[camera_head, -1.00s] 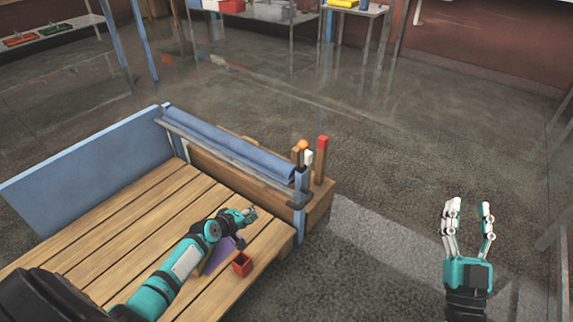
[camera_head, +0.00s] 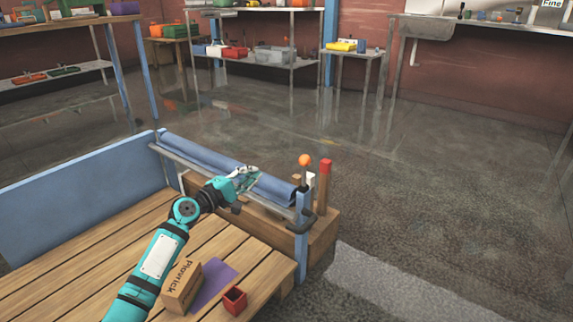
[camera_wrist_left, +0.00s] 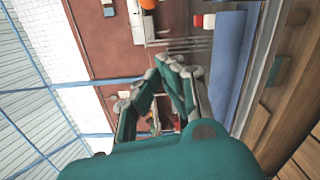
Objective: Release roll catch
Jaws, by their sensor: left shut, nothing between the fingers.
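A blue fabric roll (camera_head: 212,153) lies along the raised wooden end of the bench; it also shows in the left wrist view (camera_wrist_left: 228,70). At its right end a blue post (camera_head: 302,212) carries a lever with an orange ball (camera_head: 305,160) and a dark hook-shaped part (camera_head: 300,226). The orange ball shows at the top of the left wrist view (camera_wrist_left: 148,4). Which part is the catch I cannot tell for sure. My left gripper (camera_head: 254,178) is shut and empty, at the roll, left of the ball; whether it touches the roll is unclear. My right gripper is out of view.
A red-topped wooden post (camera_head: 325,182) and a white-topped one (camera_head: 311,180) stand beside the ball. A cardboard box (camera_head: 181,288), purple sheet (camera_head: 213,284) and red cup (camera_head: 235,300) are on the slatted bench (camera_head: 120,240). The floor to the right is clear.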

